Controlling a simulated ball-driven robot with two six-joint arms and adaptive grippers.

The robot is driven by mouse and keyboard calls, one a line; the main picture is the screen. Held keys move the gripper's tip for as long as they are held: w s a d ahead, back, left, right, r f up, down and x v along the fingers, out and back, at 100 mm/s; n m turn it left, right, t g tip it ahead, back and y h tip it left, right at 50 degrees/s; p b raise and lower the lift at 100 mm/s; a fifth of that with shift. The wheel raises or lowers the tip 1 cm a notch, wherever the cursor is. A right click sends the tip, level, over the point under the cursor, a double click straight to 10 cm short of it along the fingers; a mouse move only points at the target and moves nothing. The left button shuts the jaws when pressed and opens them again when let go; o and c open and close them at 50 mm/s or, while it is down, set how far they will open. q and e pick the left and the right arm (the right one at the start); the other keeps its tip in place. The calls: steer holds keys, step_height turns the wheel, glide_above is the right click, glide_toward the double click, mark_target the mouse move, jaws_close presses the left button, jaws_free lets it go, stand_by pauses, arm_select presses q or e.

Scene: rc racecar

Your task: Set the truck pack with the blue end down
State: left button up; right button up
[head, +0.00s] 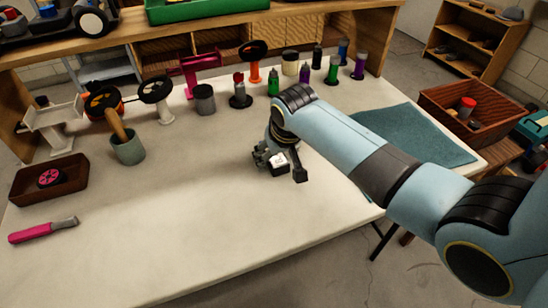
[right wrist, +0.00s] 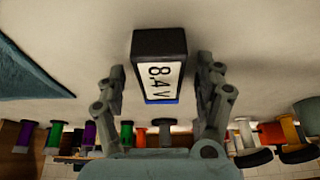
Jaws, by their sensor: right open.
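The truck pack (right wrist: 158,75) is a black block with a white label reading 8.4V and a blue strip at one end. In the right wrist view the blue end points to the picture's bottom, toward my palm. My right gripper (right wrist: 163,88) is open, with one finger on each side of the pack and visible gaps. In the head view the pack's white label (head: 277,159) shows between the fingers of my right gripper (head: 281,169), over the middle of the table. I cannot tell whether the pack stands or lies. My left gripper is not in view.
A teal mat (head: 425,135) lies at right. A brown tray (head: 47,180) and a pink-handled tool (head: 42,230) are at left.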

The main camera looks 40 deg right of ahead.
steer(key=c, duration=1.3)
steer(key=shift+c, duration=0.6)
steer(key=shift+r, duration=0.15)
